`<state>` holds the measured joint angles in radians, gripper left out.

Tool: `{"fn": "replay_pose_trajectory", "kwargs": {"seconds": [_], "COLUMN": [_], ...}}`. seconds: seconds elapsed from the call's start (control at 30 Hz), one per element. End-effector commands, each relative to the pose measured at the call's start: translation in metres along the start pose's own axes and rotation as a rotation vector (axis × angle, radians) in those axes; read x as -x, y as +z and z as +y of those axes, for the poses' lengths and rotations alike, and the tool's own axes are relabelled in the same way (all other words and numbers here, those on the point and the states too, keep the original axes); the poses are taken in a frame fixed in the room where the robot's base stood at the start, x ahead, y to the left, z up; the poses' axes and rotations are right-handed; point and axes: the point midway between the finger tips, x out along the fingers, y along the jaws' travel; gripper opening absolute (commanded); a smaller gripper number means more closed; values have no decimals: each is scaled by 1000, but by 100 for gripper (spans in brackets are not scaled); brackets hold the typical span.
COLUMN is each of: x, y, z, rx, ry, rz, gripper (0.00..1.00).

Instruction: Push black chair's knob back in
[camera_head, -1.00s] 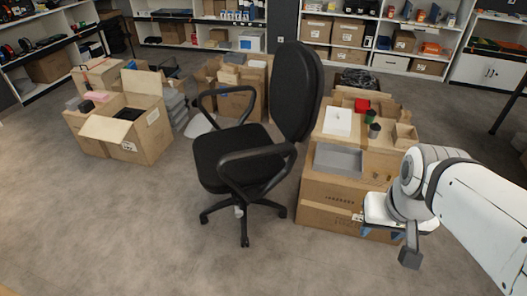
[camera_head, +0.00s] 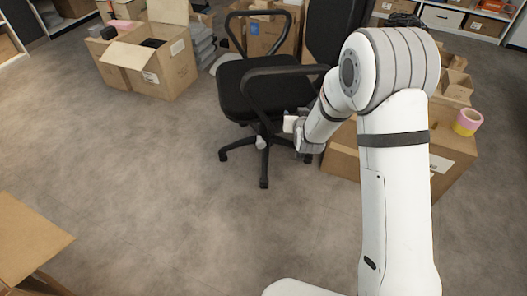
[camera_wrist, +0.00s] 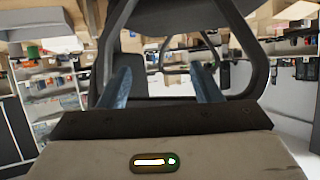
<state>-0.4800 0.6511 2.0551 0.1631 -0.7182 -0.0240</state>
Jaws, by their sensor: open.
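The black chair (camera_head: 262,92) stands upright on its star base in the head view, with the right part of its backrest hidden behind my arm. My gripper (camera_head: 299,131) is low at the chair's right side, below the armrest and close to the seat's edge. I cannot tell whether it touches the chair. In the wrist view my gripper (camera_wrist: 164,78) shows two bluish fingers apart, with nothing seen between them. A black armrest loop (camera_wrist: 243,60) frames the fingers in that view. I cannot make out the knob in either view.
Open cartons (camera_head: 157,66) stand at the upper left. A large carton (camera_head: 343,160) is close to the right of the chair, partly behind my arm, with a pink and yellow tape roll (camera_head: 467,122) on it. A carton (camera_head: 25,240) is at the lower left. The middle floor is clear.

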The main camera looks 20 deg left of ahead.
Motion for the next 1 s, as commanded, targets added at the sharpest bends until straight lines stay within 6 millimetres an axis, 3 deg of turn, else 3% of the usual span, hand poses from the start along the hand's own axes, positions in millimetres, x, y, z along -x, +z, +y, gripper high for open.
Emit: {"fn": "replay_pose_trajectory", "kwargs": {"seconds": [0.03,0.2,0.3,0.43,0.63,1.0], "x": [-25,-69,-82,-88,-92,-142], "y": [40,115,153,187,203,182], "z": [-16,-60,-79,-96,-105,-110], "rx": [11,40,53,65,70,69], "ry": [-16,-57,-77,-96,-105,-105], "rz": [37,206,288,368,419,422], "gripper": [58,58,58,58,58,58]}}
